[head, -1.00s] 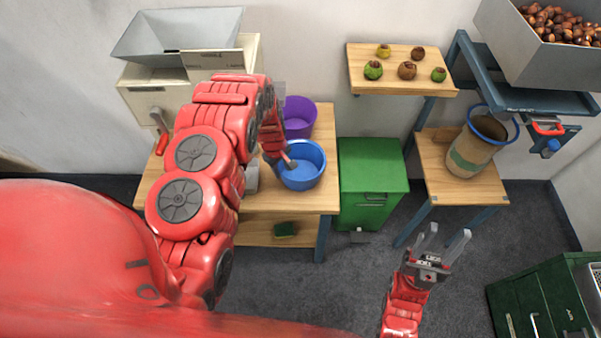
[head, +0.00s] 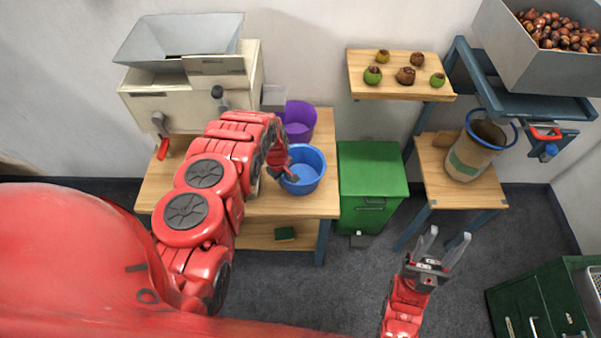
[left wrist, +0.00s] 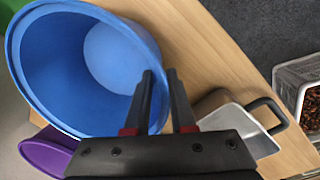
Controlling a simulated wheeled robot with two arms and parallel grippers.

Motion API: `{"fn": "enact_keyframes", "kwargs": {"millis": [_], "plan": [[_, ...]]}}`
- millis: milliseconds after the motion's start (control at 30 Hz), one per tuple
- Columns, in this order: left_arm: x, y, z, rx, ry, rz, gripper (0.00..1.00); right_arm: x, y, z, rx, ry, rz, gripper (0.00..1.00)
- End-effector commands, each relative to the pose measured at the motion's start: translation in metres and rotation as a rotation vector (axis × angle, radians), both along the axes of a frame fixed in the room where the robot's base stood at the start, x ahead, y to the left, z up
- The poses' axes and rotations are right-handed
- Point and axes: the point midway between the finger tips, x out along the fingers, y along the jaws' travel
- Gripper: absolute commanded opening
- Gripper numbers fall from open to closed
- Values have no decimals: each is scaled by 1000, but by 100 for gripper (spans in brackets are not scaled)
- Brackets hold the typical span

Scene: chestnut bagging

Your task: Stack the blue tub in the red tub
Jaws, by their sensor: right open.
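The blue tub (head: 307,165) stands on the wooden table, near its right edge. My left gripper (head: 288,176) is at the tub's near-left rim. In the left wrist view the blue tub (left wrist: 105,60) fills the upper left. The left fingers (left wrist: 160,95) are partly apart; one overlaps the tub's inside and the other lies outside the rim. Contact with the wall cannot be told. No red tub shows in either view; a purple tub (head: 300,116) stands just behind the blue one. My right gripper (head: 444,248) is open and empty above the floor.
A green bin (head: 372,170) stands right of the table (head: 270,207). A cream machine (head: 190,105) with a hopper is at the back left. A metal container (left wrist: 232,120) lies beside the left gripper. A sack (head: 474,150) stands on the right-hand stand.

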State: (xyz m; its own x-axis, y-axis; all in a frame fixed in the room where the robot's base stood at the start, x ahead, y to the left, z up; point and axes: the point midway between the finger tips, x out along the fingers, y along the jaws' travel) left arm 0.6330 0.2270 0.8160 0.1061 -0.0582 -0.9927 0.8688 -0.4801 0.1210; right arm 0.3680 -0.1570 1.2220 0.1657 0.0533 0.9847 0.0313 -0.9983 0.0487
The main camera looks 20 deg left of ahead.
Motion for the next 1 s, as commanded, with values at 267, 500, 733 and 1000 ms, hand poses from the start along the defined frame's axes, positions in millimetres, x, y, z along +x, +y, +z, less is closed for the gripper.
{"fn": "enact_keyframes", "kwargs": {"millis": [267,500,733,1000], "plan": [[0,0,0,0,0,0,0,0,0,0,0,0,0,50],[0,0,0,0,1,0,0,0,0,0,0,0,0,50],[-1,0,0,0,1,0,0,0,0,0,0,0,0,50],[-1,0,0,0,1,0,0,0,0,0,0,0,0,50]]}}
